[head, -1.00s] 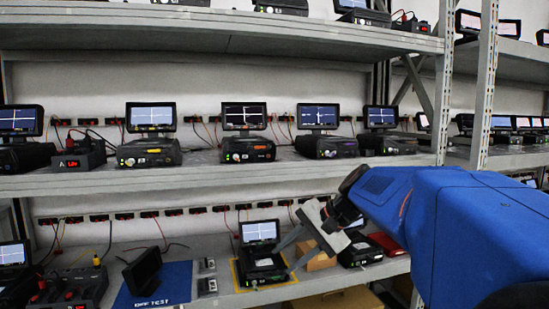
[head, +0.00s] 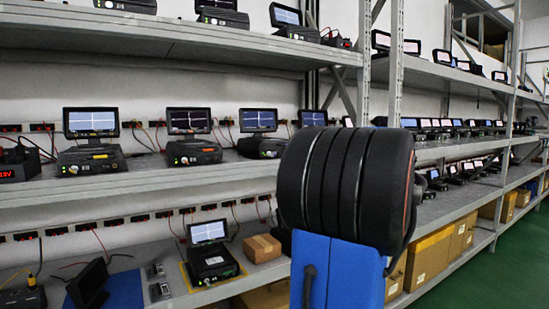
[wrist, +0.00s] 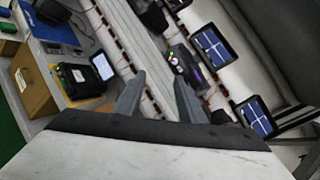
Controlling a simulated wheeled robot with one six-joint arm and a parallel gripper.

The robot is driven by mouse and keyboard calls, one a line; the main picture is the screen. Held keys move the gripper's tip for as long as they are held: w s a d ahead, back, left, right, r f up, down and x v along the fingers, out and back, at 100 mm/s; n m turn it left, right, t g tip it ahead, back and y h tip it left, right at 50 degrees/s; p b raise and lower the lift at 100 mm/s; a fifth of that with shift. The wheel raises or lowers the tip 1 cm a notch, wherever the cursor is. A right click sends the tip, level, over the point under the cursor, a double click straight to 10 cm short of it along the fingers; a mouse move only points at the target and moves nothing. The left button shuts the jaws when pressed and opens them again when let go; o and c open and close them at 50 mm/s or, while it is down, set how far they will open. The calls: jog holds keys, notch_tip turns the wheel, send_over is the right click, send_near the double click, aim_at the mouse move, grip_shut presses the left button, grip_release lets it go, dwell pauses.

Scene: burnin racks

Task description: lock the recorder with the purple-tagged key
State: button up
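A black recorder with a lit screen (head: 258,121) stands on the middle shelf; my arm partly covers its right side in the head view. In the wrist view a recorder front (wrist: 178,62) shows green and white spots and a purple strip, beyond my fingers. Another recorder (head: 213,262) sits in a yellow outline on the lower shelf and shows in the wrist view (wrist: 78,80). My gripper (wrist: 159,82) is open in the wrist view, with nothing seen between its fingers; my arm hides it in the head view. I cannot make out a key with a purple tag.
A small cardboard box (head: 262,247) is right of the lower recorder. A blue mat (head: 122,290) with a dark screen lies to its left. More recorders (head: 92,160) line the middle shelf. A shelf upright (head: 394,65) stands at right, with green open floor (head: 475,270) beyond.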

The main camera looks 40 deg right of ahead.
aim_at(272, 154)
jog(key=w+r, duration=0.1)
jog(key=w, duration=1.4)
jog(key=shift+a+r+m+t, duration=0.15)
jog(key=shift+a+m+t, duration=0.25)
grip_shut()
